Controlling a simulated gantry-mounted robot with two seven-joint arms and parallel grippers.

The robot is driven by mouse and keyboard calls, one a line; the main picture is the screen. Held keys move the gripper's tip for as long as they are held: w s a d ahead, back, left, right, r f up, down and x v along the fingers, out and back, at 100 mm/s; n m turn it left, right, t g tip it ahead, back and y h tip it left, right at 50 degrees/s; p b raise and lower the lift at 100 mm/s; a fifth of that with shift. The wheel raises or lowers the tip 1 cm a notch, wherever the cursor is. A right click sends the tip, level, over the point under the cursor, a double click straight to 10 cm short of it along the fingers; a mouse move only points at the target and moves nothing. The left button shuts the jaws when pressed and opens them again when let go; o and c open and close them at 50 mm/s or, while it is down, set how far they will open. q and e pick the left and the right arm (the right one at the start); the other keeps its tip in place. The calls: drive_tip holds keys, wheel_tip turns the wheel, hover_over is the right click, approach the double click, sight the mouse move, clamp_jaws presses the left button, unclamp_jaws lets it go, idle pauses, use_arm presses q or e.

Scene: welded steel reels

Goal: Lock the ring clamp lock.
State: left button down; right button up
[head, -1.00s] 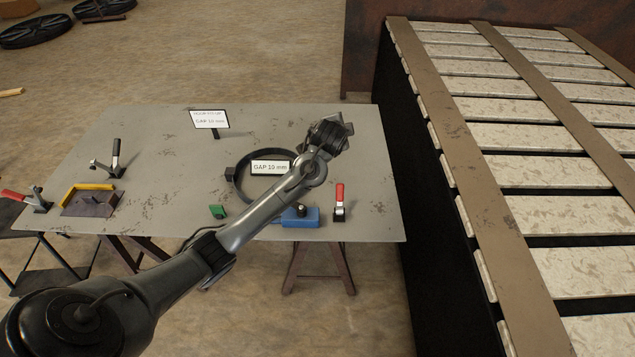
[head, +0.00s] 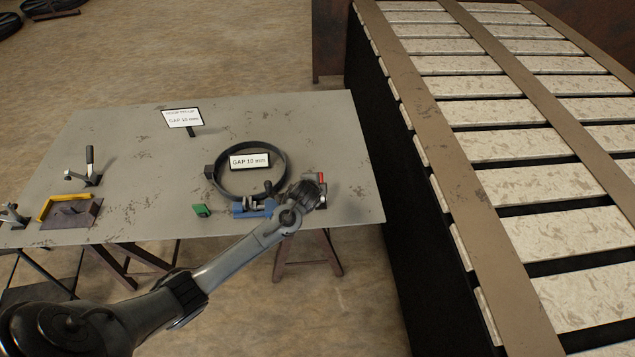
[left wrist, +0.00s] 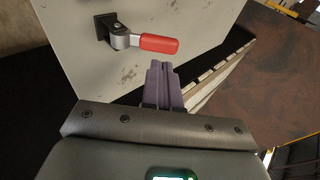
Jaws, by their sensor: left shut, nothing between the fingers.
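A dark steel ring (head: 286,170) lies on the grey table, with a block on its left side and a blue clamp body (head: 247,210) at its front edge. Right of it stands a small toggle lock with a red handle (head: 322,179), partly hidden by my left gripper (head: 314,186) in the head view. In the left wrist view the red handle (left wrist: 158,43) sticks out sideways from its dark base. My left gripper's purple fingers (left wrist: 163,68) are shut and empty, their tips just below the handle's end; I cannot tell whether they touch. My right gripper is not in view.
The grey table (head: 110,135) holds a green block (head: 201,210), a sign (head: 183,118), a "GAP 10 mm" label (head: 250,161), a yellow-edged fixture (head: 70,215) and a black-handled toggle clamp (head: 88,165) at left. A slatted rack (head: 480,120) stands close to its right edge.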

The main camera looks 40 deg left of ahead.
use_arm(q)
drive_tip(key=shift+x, duration=3.3)
drive_tip(key=shift+w, duration=0.1)
